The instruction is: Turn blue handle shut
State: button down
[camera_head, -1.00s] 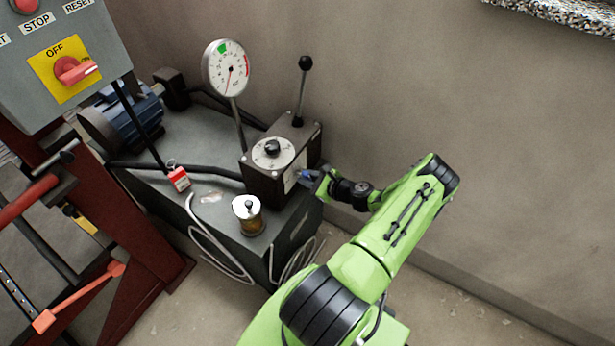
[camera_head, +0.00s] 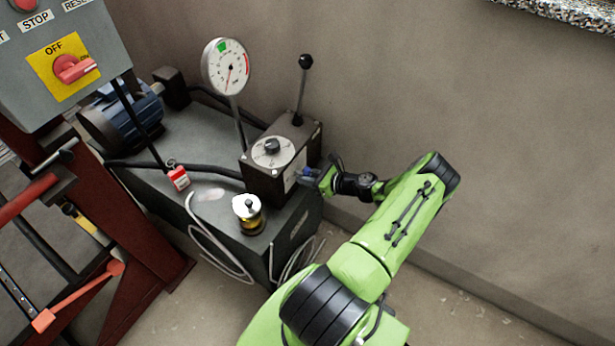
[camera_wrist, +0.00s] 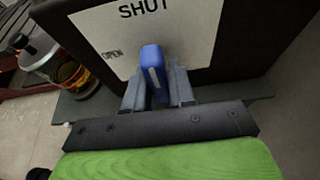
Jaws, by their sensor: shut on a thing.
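The blue handle (camera_wrist: 154,66) sits on the side of a dark valve box (camera_head: 262,183), in front of a white label plate (camera_wrist: 200,40). The plate reads "SHUT" at its top and smaller "OPEN" at its left. In the wrist view the handle stands nearly upright, its tip under the word "SHUT". My gripper (camera_wrist: 158,88) is shut on the handle, one finger on each side of it. In the head view the blue handle (camera_head: 307,172) shows small, and my gripper (camera_head: 316,177) reaches it from the right.
A small glass jar (camera_head: 248,214) is at the front left. A control panel (camera_head: 60,60) stands at the far left. The wall and floor at right are clear.

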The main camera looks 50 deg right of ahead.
jog(key=c, duration=1)
grip_release()
jog(key=shift+c, duration=0.2)
jog(key=shift+s, duration=0.1)
jog(key=p+v, duration=0.3)
jog(key=v, duration=1.2)
jog(key=shift+s, duration=0.25)
jog(key=shift+w+r, duration=0.1)
jog(key=shift+r, duration=0.05)
